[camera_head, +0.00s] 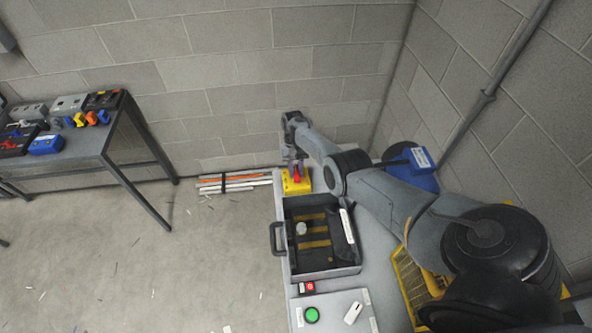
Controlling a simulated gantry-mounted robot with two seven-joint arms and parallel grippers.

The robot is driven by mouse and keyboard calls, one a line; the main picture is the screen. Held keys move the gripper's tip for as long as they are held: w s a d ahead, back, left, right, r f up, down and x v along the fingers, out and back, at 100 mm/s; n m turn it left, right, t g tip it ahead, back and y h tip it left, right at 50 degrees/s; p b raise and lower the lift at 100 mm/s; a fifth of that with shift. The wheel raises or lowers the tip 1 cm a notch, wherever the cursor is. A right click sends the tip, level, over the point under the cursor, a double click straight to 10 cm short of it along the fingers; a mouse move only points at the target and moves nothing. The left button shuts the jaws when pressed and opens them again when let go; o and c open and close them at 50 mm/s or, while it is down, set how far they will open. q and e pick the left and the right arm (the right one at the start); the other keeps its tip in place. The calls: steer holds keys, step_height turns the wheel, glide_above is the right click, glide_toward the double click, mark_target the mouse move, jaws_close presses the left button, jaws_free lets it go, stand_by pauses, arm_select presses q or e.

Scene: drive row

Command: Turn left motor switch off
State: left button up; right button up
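A yellow switch box (296,187) with a red part on top (297,177) sits at the far end of the grey bench. It is the likely motor switch, but I cannot read a label or tell which way the red part is set. My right gripper (295,166) points down right over the red part. Its fingers look close to or touching it, and I cannot tell whether they are shut on it. My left gripper is not in view.
A panel with a green button (312,314) and a small red switch (307,287) are nearer still. A blue container (416,172) stands behind my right arm. A tool table (90,148) stands left.

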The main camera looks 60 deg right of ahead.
steer(key=o, duration=0.5)
steer(key=shift+f, duration=0.15)
steer(key=shift+c, duration=0.2)
steer(key=v, duration=1.1)
steer(key=shift+a, duration=0.1)
